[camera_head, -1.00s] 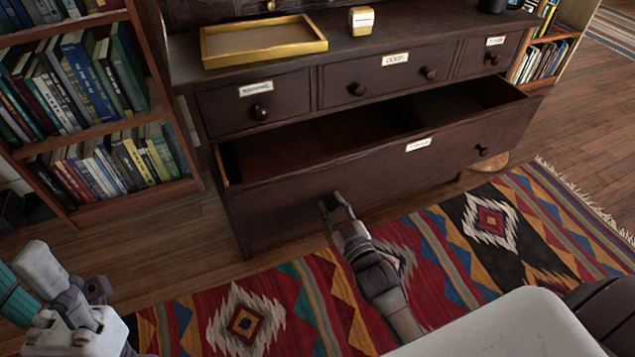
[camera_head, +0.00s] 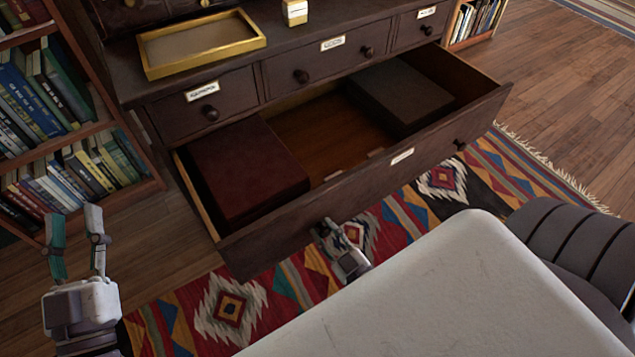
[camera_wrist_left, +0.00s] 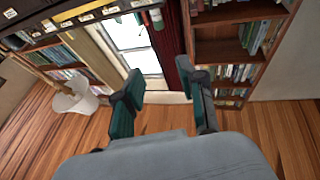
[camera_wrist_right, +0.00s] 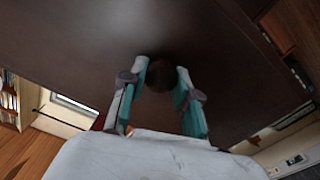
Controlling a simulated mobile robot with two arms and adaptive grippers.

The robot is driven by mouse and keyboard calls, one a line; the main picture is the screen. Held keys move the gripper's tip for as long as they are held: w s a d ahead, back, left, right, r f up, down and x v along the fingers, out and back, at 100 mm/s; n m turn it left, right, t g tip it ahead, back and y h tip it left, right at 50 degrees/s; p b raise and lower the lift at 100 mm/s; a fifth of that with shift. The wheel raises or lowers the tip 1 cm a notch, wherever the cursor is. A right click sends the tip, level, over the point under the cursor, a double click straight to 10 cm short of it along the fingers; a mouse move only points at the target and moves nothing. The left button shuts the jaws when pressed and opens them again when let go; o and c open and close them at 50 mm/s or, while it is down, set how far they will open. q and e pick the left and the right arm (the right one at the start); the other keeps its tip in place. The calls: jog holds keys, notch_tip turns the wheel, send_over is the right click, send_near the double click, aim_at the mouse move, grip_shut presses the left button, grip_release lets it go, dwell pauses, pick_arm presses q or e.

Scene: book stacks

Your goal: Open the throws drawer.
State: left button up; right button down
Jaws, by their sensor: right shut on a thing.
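The wide lower drawer (camera_head: 285,232) of a dark wooden dresser stands pulled well out. Its label (camera_head: 402,156) is too small to read. Inside lie a dark red box-like thing (camera_head: 245,170) at left and a dark brown one (camera_head: 402,95) at right. My right gripper (camera_head: 325,232) is at the left part of the drawer front. In the right wrist view its fingers are shut on a round dark knob (camera_wrist_right: 160,75). My left gripper (camera_head: 75,222) is open and empty, raised left of the dresser; its parted fingers also show in the left wrist view (camera_wrist_left: 162,92).
Three small closed drawers with knobs and labels sit above. A yellow-rimmed tray (camera_head: 203,44) and a small pale block (camera_head: 295,12) stand on the dresser top. A bookcase (camera_head: 105,125) is close at left. A patterned rug (camera_head: 225,305) covers the floor in front.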

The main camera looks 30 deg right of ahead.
pick_arm(q)
jog(key=shift+w+a+f+g, duration=0.1)
jog(key=shift+w+f+g, duration=0.15)
jog(key=shift+f+g, duration=0.65)
pick_arm(e)
jog(key=shift+s, duration=0.65)
pick_arm(q)
jog(key=shift+f, duration=0.1)
pick_arm(e)
jog(key=c, duration=0.8)
grip_release()
pick_arm(q)
jog(key=shift+t, duration=0.3)
pick_arm(e)
jog(key=s, duration=1.2)
jog(key=shift+d, duration=0.2)
